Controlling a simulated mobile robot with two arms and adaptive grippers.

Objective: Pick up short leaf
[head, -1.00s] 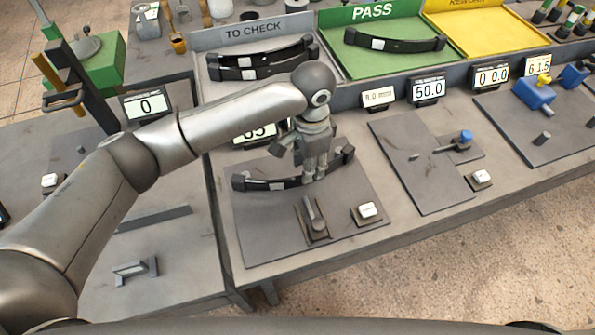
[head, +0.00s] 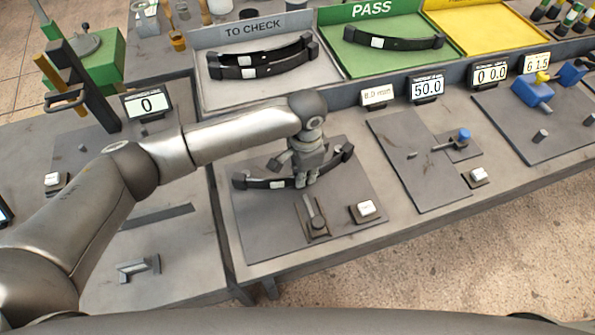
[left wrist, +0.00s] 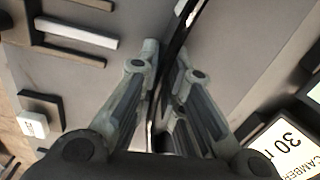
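A dark curved leaf (head: 266,184) with a small white label lies across the grey fixture plate in the head view. I take it as the short leaf. My left gripper (head: 307,180) points down over its middle, low at the plate. In the left wrist view the leaf (left wrist: 178,28) runs as a thin dark strip between the two fingers of the left gripper (left wrist: 168,48). The fingers straddle it, with a slim gap showing on the left side. My right gripper is in neither view.
A lever (head: 316,219) and a white button (head: 366,209) sit just in front of the leaf. Behind are the TO CHECK tray (head: 216,101) with two leaves, the green PASS tray (head: 352,66) with one, and the yellow tray (head: 478,38). Small displays line the back ledge.

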